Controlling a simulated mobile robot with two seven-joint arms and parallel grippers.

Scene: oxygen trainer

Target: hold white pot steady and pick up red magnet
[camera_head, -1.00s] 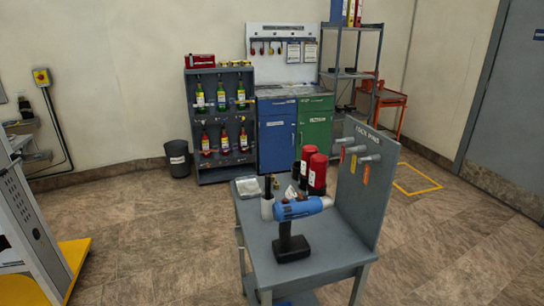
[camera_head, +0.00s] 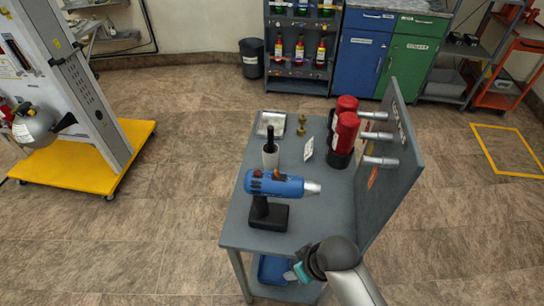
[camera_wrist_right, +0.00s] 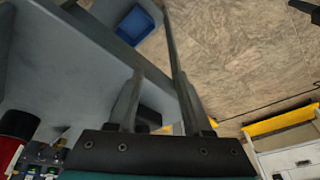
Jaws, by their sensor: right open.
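A small white pot (camera_head: 270,158) with a black handle or brush upright in it stands on the grey trolley top (camera_head: 241,214), behind the blue drill. I cannot make out a red magnet in either view. My right gripper (camera_head: 294,274) is low at the trolley's front edge, well apart from the pot. In the right wrist view its two fingers (camera_wrist_right: 157,95) are apart with nothing between them.
A blue-and-black drill (camera_head: 270,190) stands at the trolley's front. Red-and-black cylinders (camera_head: 343,138), a card (camera_head: 308,148), a clear packet (camera_head: 271,123) and brass fittings (camera_head: 301,125) are also on top. An upright pegged panel (camera_head: 392,165) closes the right side. A blue bin (camera_head: 272,269) sits below.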

